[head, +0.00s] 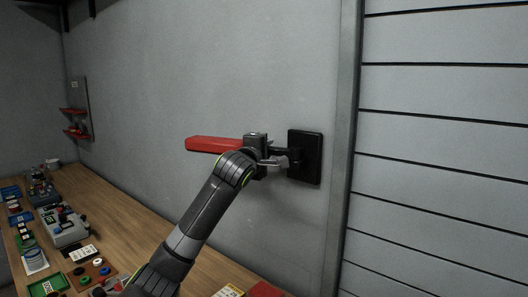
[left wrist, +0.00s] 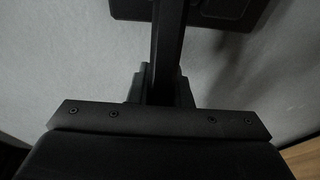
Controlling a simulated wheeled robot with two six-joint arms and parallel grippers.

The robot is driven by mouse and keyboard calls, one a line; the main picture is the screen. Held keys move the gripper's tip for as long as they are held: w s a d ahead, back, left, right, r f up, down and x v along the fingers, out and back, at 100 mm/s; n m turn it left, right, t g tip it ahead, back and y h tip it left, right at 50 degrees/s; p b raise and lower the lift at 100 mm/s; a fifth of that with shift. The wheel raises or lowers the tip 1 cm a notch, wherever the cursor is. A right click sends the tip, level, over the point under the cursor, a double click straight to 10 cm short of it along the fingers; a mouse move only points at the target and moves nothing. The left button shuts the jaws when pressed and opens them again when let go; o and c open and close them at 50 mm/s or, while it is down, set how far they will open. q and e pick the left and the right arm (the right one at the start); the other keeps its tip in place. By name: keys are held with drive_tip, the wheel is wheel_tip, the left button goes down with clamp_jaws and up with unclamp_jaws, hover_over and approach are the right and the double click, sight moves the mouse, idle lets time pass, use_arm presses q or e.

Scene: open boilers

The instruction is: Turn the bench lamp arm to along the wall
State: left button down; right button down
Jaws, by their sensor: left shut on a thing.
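The bench lamp arm has a black wall plate (head: 304,157) on the grey wall and a red bar (head: 213,144) that reaches left, roughly along the wall. My left gripper (head: 274,161) is at the dark part beside the wall plate, shut on the lamp arm. My own wrist hides some of the joint. In the left wrist view a dark bar (left wrist: 168,45) runs up from between the fingers of my left gripper (left wrist: 160,88), and a dark plate (left wrist: 232,10) shows at the top. My right gripper is not in view.
A wooden bench (head: 130,215) runs along the wall below, with several small parts and devices at its left. A red-shelved rack (head: 75,120) hangs at the far left. A slatted panel (head: 445,150) is on the right. The wall above the lamp arm is clear.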

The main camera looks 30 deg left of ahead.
use_arm(q)
drive_tip(key=shift+w+m+h+p, duration=0.4)
drive_tip(key=shift+w+m+h, duration=0.35)
drive_tip(key=shift+h, duration=0.55)
drive_tip(key=shift+m+h, duration=0.25)
drive_tip(key=shift+h, duration=0.05)
drive_tip(key=c, duration=1.3)
unclamp_jaws()
drive_tip(key=shift+s+d+b, duration=0.15)
drive_tip(key=shift+s+b, duration=1.45)
drive_tip(key=shift+s, duration=1.3)
drive_tip(key=shift+s+d+b, duration=0.15)
drive_tip(key=shift+s+b, duration=1.5)
drive_tip(key=shift+s, duration=1.2)
drive_tip(key=shift+s+d+b, duration=0.15)
drive_tip(key=shift+s+b, duration=1.45)
drive_tip(key=shift+s, duration=1.3)
